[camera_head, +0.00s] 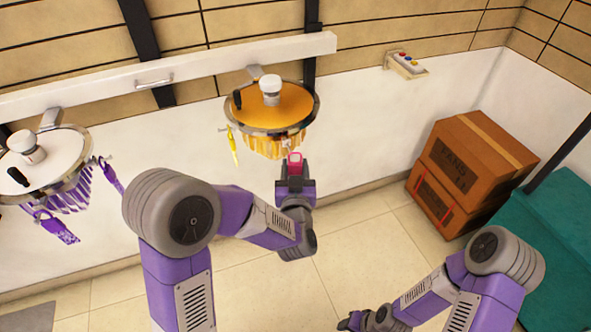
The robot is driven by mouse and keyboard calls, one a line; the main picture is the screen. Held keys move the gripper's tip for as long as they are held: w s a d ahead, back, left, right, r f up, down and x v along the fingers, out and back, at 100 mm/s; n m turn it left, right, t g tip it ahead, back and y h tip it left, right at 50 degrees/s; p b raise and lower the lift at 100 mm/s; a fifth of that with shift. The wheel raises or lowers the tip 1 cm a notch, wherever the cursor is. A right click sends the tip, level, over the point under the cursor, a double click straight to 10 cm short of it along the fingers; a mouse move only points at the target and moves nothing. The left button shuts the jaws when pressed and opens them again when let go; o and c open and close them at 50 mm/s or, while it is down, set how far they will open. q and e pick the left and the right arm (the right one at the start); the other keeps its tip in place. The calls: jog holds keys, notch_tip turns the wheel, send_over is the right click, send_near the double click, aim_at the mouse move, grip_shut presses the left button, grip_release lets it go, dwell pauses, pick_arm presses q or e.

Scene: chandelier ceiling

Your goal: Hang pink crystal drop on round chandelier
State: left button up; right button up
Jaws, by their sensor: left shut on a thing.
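A round chandelier (290,105) with an orange top, a metal rim and amber hanging pieces is mounted at the wall in the upper middle. A yellow drop (234,147) hangs at its left side. My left gripper (294,170) is shut on the pink crystal drop (295,157), just below the chandelier's front rim. Only a small part of the drop shows, and I cannot tell whether it touches the rim. My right gripper (347,322) is low at the bottom edge, far from the chandelier, and its fingers are not clear.
A second round chandelier (50,150) with a white top and purple drops hangs at the left. Two stacked brown boxes (470,165) stand on the floor at right, beside a teal block (555,230). A small button panel (405,64) is on the wall. The middle floor is clear.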

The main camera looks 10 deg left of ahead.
pick_arm(q)
jog(key=shift+w+a, duration=0.15)
jog(key=shift+w+a, duration=0.55)
jog(key=shift+w, duration=0.3)
jog(key=shift+w+a, duration=0.1)
dwell(0.4)
